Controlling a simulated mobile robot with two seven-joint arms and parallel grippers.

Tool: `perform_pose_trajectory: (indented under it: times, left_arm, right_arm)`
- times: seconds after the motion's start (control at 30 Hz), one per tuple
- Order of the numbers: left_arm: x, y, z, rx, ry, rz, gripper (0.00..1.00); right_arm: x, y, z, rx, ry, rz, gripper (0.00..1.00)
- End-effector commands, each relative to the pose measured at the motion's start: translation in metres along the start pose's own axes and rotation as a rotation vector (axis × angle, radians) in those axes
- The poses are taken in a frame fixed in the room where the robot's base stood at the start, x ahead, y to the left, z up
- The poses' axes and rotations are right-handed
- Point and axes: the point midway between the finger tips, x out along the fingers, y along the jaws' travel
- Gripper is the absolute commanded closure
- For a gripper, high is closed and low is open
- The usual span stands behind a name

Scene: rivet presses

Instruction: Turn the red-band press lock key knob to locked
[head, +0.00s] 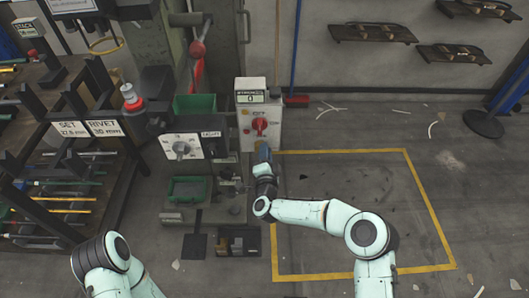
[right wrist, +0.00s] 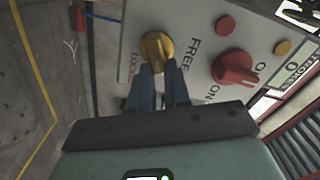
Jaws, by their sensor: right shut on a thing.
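The lock key knob (right wrist: 156,48) is yellow and sits on a pale control box, with the words FREE and LOCKED beside it in the right wrist view. My right gripper (right wrist: 160,85) has its two dark fingers shut on this knob. I cannot tell which word the knob points to. In the head view the control box (head: 246,118) stands at the centre, and my right gripper (head: 263,155) is at its lower front, hiding the yellow knob. My left arm shows at the lower left, but its gripper is not in view.
A red ON/OFF knob (right wrist: 233,68) and a red button (right wrist: 225,25) are close by on the same box. A rack of rods (head: 70,200) stands at the left. The yellow-outlined floor (head: 350,180) is mostly clear.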

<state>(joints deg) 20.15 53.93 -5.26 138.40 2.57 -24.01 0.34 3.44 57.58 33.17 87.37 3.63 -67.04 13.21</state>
Motion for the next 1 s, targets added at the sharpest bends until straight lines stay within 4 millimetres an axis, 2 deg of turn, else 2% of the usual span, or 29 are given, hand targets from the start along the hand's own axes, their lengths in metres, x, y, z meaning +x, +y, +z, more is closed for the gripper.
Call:
perform_pose_trajectory:
  times: [0.2, 0.5, 1.0]
  left_arm:
    - [0.0031, -0.0038, 0.0043, -0.006, -0.017, -0.008, 0.57]
    - [0.0038, -0.0054, 0.0062, -0.008, -0.024, -0.011, 0.57]
    - [0.004, -0.0056, 0.0066, -0.008, -0.025, -0.011, 0.57]
  right_arm:
    - [-0.0005, 0.0049, 0.0014, 0.189, -0.002, 0.003, 1.0]
    - [-0.0005, 0.0078, 0.0025, 0.374, -0.003, 0.002, 1.0]
    - [-0.0006, 0.0091, 0.0036, 0.462, -0.003, 0.003, 1.0]
